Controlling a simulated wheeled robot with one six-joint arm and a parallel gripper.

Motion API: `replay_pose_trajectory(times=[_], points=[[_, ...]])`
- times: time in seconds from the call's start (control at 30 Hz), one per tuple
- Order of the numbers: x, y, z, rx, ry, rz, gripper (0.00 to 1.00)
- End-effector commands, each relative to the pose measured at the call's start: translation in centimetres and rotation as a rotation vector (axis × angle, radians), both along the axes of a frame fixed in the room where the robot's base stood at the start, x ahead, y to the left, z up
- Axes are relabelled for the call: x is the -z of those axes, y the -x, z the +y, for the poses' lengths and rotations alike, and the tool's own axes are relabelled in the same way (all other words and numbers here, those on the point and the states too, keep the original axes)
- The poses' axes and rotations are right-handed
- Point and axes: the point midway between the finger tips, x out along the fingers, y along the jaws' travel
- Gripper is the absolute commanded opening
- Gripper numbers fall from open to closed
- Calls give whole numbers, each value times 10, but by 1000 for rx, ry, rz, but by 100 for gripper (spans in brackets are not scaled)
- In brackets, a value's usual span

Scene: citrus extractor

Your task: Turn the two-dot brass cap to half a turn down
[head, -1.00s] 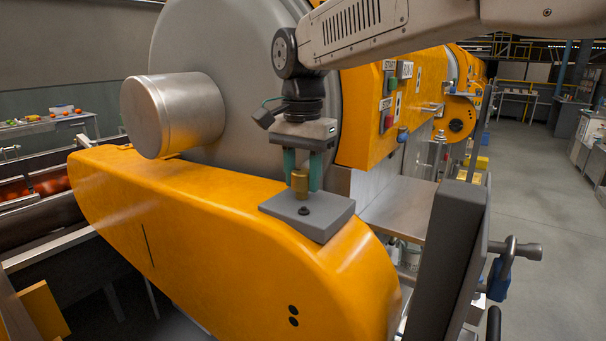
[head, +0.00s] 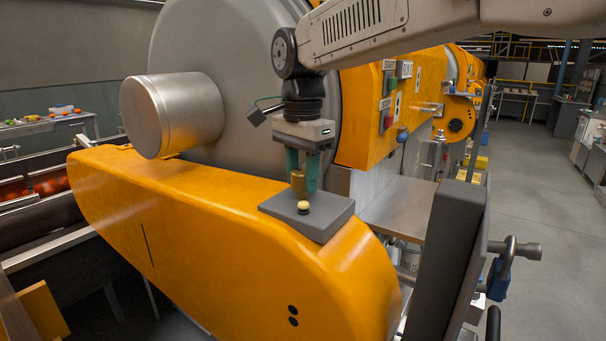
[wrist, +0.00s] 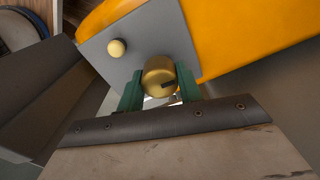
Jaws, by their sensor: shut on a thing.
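My gripper (head: 303,178) points down over the grey plate on the yellow housing. Its green fingers are shut on the brass cap (head: 299,184), one on each side. In the wrist view the cap (wrist: 156,72) sits between the fingertips (wrist: 159,88), with a dark mark on its face towards the lower right.
The grey plate (head: 325,220) carries a small pale-yellow round button or lamp (head: 303,206) in front of the cap. It also shows in the wrist view (wrist: 117,47). A steel cylinder (head: 172,115) stands left of my gripper, and a dark upright panel (head: 447,260) stands right.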

Motion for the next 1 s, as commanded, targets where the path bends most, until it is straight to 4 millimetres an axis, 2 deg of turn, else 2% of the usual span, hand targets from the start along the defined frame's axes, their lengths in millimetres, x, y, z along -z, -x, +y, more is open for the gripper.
replay_pose_trajectory(times=[0.03, 0.07, 0.13, 0.47, 0.57, 0.8, 1.0], points=[[1, 1, 0, -1, 1, 4, 13], [1, 1, 0, -1, 1, 4, 38], [1, 1, 0, -1, 1, 4, 57], [-3, 0, 0, -1, 0, 1, 57], [-13, 0, 0, -1, -1, -1, 57], [-54, 1, 0, -1, -1, -1, 57], [-75, 1, 0, -1, 0, 2, 57]])
